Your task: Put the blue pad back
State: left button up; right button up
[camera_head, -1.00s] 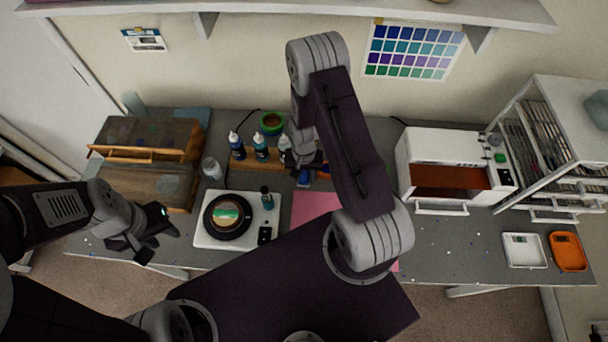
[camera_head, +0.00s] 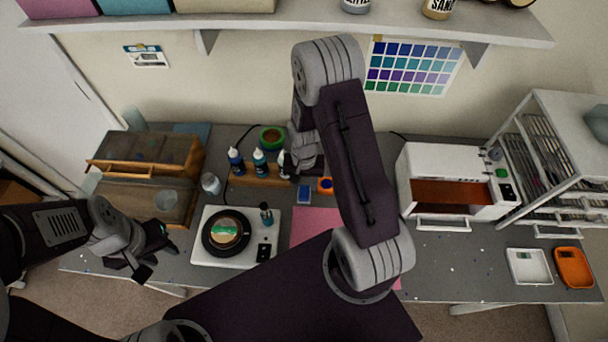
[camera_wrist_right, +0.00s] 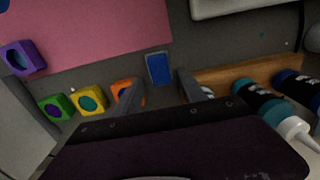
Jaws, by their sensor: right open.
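The blue pad (camera_head: 304,192) is a small blue rectangle with a paler edge, lying on the grey bench beside the orange block (camera_head: 325,185). In the right wrist view the blue pad (camera_wrist_right: 158,68) shows between and beyond the fingertips. My right gripper (camera_wrist_right: 160,78) is open and empty; it seems to be above the bench, apart from the pad. In the head view my right gripper (camera_head: 296,168) is just up and left of the pad, partly hidden by its own wrist. My left gripper (camera_head: 152,256) is open and empty at the bench's front left edge.
A wooden rack (camera_head: 262,178) with dropper bottles stands left of the pad.

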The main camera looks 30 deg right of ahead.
aim_at(304, 192)
notch_tip(304, 192, up, 7)
jog(key=s+a+r+n+t, duration=0.1)
jog(key=s+a+r+n, duration=0.5)
jog(key=s, duration=0.3)
notch_tip(304, 192, down, 7)
jog(key=d+b, duration=0.1)
jog(key=b, duration=0.6)
jog(key=shift+w+r+b, duration=0.2)
jog(key=shift+w+b, duration=0.1)
